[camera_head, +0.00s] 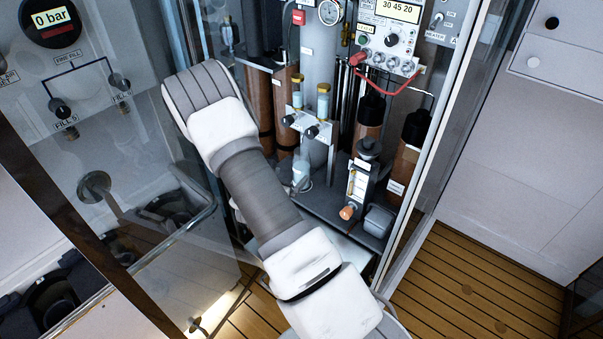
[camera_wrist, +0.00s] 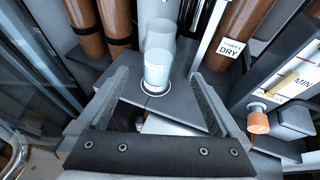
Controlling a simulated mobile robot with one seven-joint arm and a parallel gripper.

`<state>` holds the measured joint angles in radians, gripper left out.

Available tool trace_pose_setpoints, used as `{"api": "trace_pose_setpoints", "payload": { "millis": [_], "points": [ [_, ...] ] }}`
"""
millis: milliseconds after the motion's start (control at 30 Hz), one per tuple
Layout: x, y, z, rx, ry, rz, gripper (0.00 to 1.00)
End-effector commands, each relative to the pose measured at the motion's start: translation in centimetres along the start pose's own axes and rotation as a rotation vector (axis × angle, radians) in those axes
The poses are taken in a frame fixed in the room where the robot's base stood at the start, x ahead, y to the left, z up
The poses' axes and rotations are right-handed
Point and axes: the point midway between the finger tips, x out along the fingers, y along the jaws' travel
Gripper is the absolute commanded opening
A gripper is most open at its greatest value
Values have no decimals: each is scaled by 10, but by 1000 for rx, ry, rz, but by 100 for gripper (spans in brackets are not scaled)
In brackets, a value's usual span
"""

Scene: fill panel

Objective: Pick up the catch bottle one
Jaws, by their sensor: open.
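A small clear, pale-blue bottle (camera_wrist: 157,68), which looks like catch bottle one, stands upright on a grey shelf in the wrist view. It also shows in the head view (camera_head: 300,171), just right of my arm. My gripper (camera_wrist: 160,80) is open, with one finger on each side of the bottle in the picture and nothing held. I cannot tell whether the fingers are level with the bottle or short of it. In the head view my arm hides the gripper.
Brown cylinders (camera_wrist: 117,30) stand behind the bottle, one labelled DRY (camera_wrist: 233,38). A flow meter with an orange knob (camera_wrist: 258,120) is close on the right. A glass door (camera_head: 150,240) is at the left, and the cabinet frame (camera_head: 430,150) bounds the right.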

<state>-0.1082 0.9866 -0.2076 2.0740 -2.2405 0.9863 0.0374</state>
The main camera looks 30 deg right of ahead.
Motion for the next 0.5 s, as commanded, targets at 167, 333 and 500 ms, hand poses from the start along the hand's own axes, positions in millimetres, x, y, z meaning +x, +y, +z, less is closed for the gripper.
{"api": "trace_pose_setpoints", "payload": {
  "millis": [167, 333, 500],
  "points": [
    [42, -1, -2, 3, -1, -4, 100],
    [76, -1, -2, 3, -2, -4, 100],
    [95, 0, -1, 2, -1, -2, 100]
  ]
}}
